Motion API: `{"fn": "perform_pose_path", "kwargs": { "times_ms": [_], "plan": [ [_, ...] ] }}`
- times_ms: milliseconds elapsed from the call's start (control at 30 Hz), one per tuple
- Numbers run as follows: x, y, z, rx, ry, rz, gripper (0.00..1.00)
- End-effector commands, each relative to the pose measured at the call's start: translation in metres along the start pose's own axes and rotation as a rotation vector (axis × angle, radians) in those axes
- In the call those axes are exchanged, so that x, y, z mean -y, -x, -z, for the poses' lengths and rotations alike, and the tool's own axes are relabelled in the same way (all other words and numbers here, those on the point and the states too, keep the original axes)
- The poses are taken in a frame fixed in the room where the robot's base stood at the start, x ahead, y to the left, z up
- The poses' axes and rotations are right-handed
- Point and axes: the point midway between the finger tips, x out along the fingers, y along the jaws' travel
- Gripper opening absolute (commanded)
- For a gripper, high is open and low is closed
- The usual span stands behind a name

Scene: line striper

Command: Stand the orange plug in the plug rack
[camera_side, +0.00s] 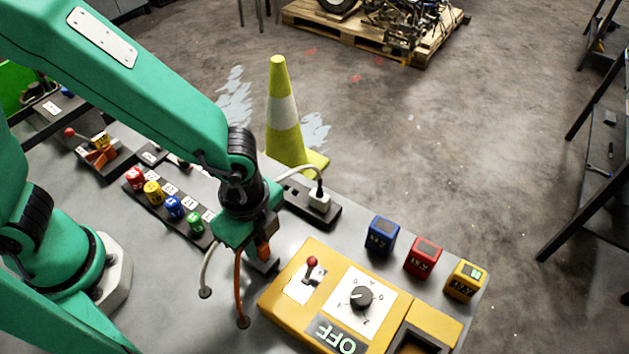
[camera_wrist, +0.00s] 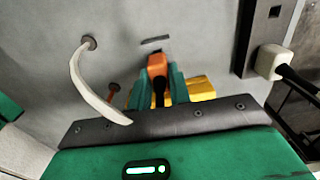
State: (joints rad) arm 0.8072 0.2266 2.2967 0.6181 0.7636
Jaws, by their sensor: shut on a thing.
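My gripper (camera_side: 262,240) is shut on the orange plug (camera_side: 264,249) and holds it over the grey bench, left of the yellow panel. In the wrist view the plug (camera_wrist: 157,66) sits between my two green fingers (camera_wrist: 159,82). An orange cord (camera_side: 240,290) hangs from it to a fixing on the bench. A black strip (camera_side: 332,216), perhaps the plug rack, lies to the right and behind my gripper. A white plug (camera_side: 319,201) stands in it; this also shows in the wrist view (camera_wrist: 271,61). Whether the orange plug touches the bench cannot be told.
A white cord (camera_side: 208,265) hangs beside my gripper. The yellow panel (camera_side: 280,297) with lever and dial stands close right. A row of coloured knobs (camera_side: 173,207) is to the left. Blue, red and yellow blocks (camera_side: 422,257) stand on the right. A cone (camera_side: 283,110) stands behind the bench.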

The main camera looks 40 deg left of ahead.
Motion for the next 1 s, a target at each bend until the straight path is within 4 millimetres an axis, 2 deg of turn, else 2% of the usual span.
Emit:
{"fn": "perform_pose_path", "kwargs": {
  "times_ms": [1000],
  "plan": [
    [0.000,0.032,0.000,-0.001,0.000,0.001,0.00]
  ]
}}
